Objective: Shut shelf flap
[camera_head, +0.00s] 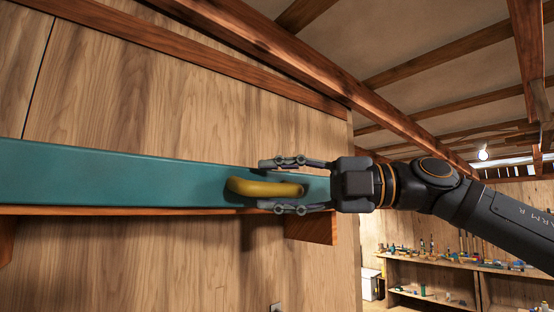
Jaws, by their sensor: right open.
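A long teal shelf flap (120,180) runs across the left half of the view, against a wood-panelled wall. A yellow handle (262,188) sticks out from it near its right end. My right gripper (275,184) comes in from the right, with one finger above the handle and one below. Its fingers are apart, and the handle's right part lies between them. I cannot tell if a finger touches the handle or how far the flap stands open. My left gripper is not in view.
Wooden brackets hold the thin wooden board (90,211) under the flap, one (312,230) near its right end. Reddish beams cross the ceiling above. At the far right, shelves (455,263) carry several small items. A lit bulb (482,154) hangs there.

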